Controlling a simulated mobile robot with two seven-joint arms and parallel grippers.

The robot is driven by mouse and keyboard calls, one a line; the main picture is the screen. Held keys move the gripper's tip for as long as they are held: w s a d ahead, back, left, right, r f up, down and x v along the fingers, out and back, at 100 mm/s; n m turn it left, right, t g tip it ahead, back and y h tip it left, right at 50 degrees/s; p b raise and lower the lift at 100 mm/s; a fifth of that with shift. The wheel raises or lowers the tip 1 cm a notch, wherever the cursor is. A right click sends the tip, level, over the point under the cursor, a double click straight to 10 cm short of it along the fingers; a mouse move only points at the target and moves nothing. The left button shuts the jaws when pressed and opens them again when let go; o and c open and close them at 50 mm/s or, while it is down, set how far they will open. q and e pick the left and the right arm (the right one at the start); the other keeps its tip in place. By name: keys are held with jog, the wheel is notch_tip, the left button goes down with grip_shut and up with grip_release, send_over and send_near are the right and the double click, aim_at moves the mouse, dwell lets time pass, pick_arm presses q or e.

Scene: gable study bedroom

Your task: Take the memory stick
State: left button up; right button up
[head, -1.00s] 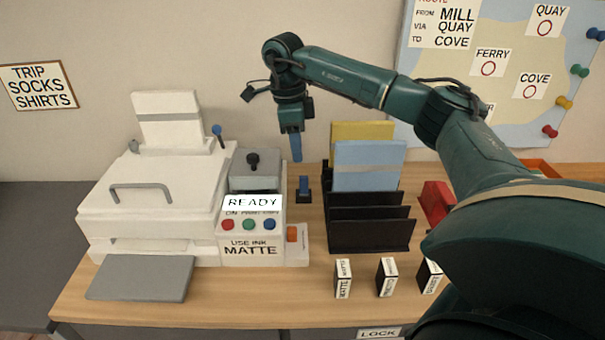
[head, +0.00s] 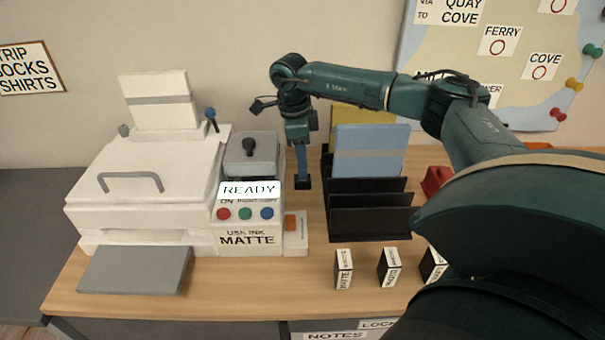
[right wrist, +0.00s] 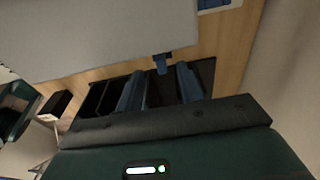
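The memory stick (head: 303,180) looks like a small blue upright piece in a black holder (head: 303,185) on the desk, between the printer and the black file rack. My right gripper (head: 301,170) points down right above it; the fingers overlap it in the head view, so contact is unclear there. In the right wrist view my right gripper (right wrist: 159,76) has its two blue fingers apart, with the small blue stick (right wrist: 160,62) showing in the gap near the fingertips. It does not look clamped. My left gripper is not in view.
A white printer (head: 140,190) with a grey block and knob (head: 250,150) stands close on the left. A black file rack (head: 370,220) with blue and yellow folders is close on the right. Several small boxes (head: 344,268) stand in front.

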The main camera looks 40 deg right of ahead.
aim_at(302, 174)
jog(key=f, duration=0.4)
jog(key=shift+d+f, duration=0.1)
jog(key=shift+d, duration=0.1)
jog(key=shift+c, duration=0.4)
grip_shut()
